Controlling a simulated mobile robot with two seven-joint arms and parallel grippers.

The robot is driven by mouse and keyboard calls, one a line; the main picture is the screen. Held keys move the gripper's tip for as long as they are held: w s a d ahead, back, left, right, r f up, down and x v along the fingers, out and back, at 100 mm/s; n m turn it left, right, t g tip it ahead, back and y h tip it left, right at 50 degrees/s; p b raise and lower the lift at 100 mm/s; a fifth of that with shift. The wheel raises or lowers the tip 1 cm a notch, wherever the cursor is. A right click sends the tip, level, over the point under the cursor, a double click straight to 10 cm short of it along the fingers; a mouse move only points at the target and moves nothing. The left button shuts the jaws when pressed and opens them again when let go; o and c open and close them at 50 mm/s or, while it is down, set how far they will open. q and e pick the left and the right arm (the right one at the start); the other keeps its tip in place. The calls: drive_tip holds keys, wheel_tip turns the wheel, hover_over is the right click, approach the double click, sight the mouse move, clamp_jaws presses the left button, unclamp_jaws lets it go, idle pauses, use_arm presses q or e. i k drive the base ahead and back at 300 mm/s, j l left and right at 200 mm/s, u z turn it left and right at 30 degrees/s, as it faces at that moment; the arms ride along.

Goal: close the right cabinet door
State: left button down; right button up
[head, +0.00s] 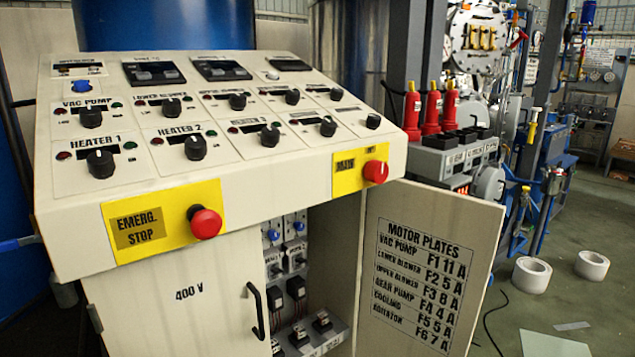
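The right cabinet door (470,215) stands open, swung outward to the right. Its inner face shows a "MOTOR PLATES" label listing several motors. The open cabinet (335,245) shows breakers, switches and sockets inside. The left door (190,300), marked "400 V" and with a black handle (257,312), looks shut. The right door's outer face and any handle on it are hidden. Neither of my grippers is in view.
The sloped control panel (130,190) overhangs the cabinet, with knobs, a red emergency stop (205,222) and a red main button (376,171). Equipment with red parts (432,110) stands behind the door. White rolls (532,275) lie on the floor at right.

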sight(430, 252)
drive_tip(key=i+u, duration=0.1)
drive_tip(key=u, duration=0.3)
drive_tip(key=l+u, duration=0.1)
drive_tip(key=u, duration=0.3)
drive_tip(key=i+l+u, duration=0.1)
drive_tip(key=u, duration=0.3)
drive_tip(key=l+u, duration=0.15)
drive_tip(key=u, duration=0.25)
drive_tip(key=l+z, duration=0.25)
drive_tip(key=l, duration=0.3)
drive_tip(key=l+z, duration=0.6)
drive_tip(key=l, duration=0.2)
drive_tip(key=k+l+u, duration=0.1)
drive_tip(key=l+u, duration=0.15)
drive_tip(key=l, duration=0.7)
drive_tip(key=l+u, duration=0.45)
drive_tip(key=l, duration=0.45)
drive_tip(key=l+u, duration=0.4)
drive_tip(key=l, duration=0.3)
drive_tip(key=l+u, duration=0.4)
drive_tip(key=l, duration=0.3)
drive_tip(key=k+j, duration=0.05)
